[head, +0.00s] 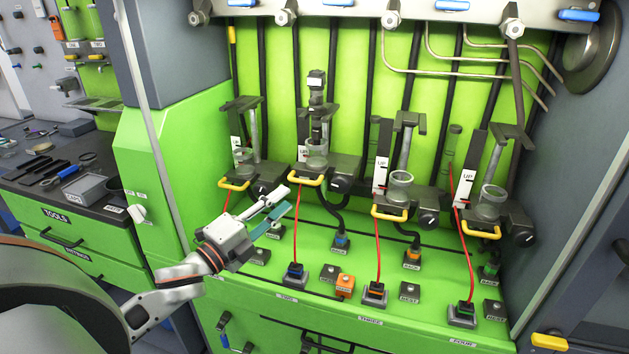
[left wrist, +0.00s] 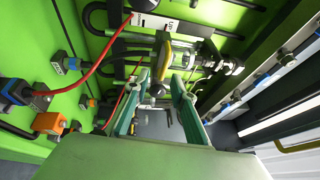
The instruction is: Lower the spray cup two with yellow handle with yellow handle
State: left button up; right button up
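Spray cup two (head: 317,160) is the clear cup at the second station from the left, with a tall dark injector standing above it. Its yellow handle (head: 307,181) sticks out in front of the cup. My left gripper (head: 288,198) is open and empty, just below and left of this handle in the head view. In the left wrist view, a yellow handle (left wrist: 163,62) shows just beyond and between the spread fingertips (left wrist: 158,80); I cannot tell whether they touch it. My right gripper is in neither view.
Other cups with yellow handles stand to the left (head: 235,184) and right (head: 390,213), (head: 481,232). Red cables hang to plugs on the green ledge below. An orange button box (head: 345,284) sits on the ledge. The space in front of the bench looks free.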

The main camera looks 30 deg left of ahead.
aim_at(303, 181)
pick_arm(q)
jog(key=shift+w+d+r+m, duration=0.2)
jog(key=shift+w+r+m, duration=0.1)
jog(key=shift+w+r, duration=0.4)
jog(key=shift+p+x, duration=0.45)
jog(key=shift+x, duration=2.75)
jog(key=shift+f, duration=0.15)
